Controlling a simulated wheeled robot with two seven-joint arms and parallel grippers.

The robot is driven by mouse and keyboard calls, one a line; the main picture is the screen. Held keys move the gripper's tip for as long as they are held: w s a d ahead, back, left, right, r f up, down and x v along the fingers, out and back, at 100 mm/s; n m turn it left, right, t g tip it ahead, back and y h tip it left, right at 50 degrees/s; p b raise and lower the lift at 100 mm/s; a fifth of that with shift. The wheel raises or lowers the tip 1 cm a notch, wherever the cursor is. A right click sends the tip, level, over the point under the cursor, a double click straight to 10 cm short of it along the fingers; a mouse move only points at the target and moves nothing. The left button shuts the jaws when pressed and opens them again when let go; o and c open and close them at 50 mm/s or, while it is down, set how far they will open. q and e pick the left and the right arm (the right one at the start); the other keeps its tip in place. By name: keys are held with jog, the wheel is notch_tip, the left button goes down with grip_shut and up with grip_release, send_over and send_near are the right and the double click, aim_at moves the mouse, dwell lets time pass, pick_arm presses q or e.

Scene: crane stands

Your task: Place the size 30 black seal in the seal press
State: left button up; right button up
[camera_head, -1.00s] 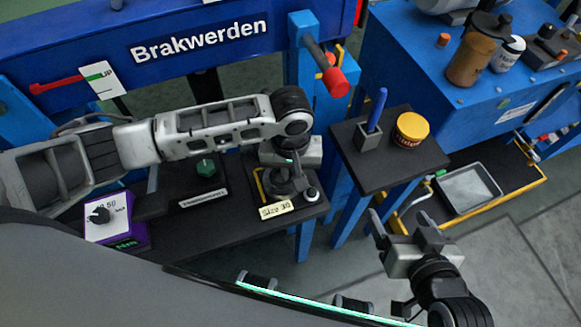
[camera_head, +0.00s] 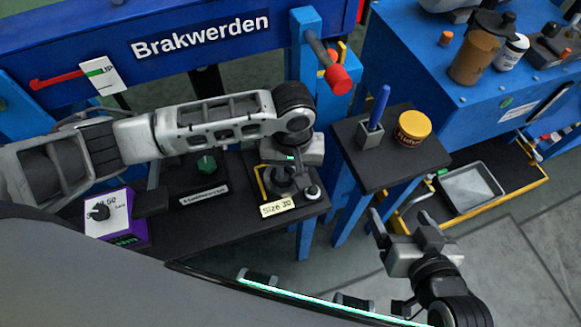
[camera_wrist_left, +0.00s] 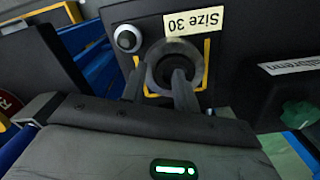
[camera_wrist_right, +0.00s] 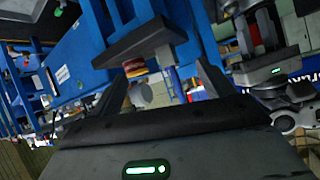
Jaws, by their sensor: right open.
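The Size 30 station (camera_head: 305,208) on the dark bench has a yellow bracket and a round black ring-shaped part (camera_head: 279,182). It also shows in the left wrist view, with the ring (camera_wrist_left: 165,56) below the Size 30 label. I cannot tell the black seal apart from the black press part. My left gripper (camera_wrist_left: 160,82) is over the ring from above. Its fingers are partly apart, one overlapping the ring and one near its edge. Whether they hold the seal is unclear. My right gripper (camera_head: 401,222) is open and empty, right of the bench.
A white round knob (camera_head: 312,193) sits beside the ring. A green knob (camera_head: 206,163) and a purple box (camera_head: 118,222) are further left. A small table (camera_head: 377,172) carries a blue pen (camera_head: 378,107) and a yellow-lidded tin (camera_head: 413,128). A metal tray (camera_head: 470,190) stands at right.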

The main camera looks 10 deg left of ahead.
pick_arm(q)
notch_tip(320, 180, up, 12)
jog(key=p, duration=0.2)
jog(key=shift+p, duration=0.3)
pick_arm(e)
jog(key=shift+w+d+r, duration=0.1)
jog(key=shift+r, duration=0.6)
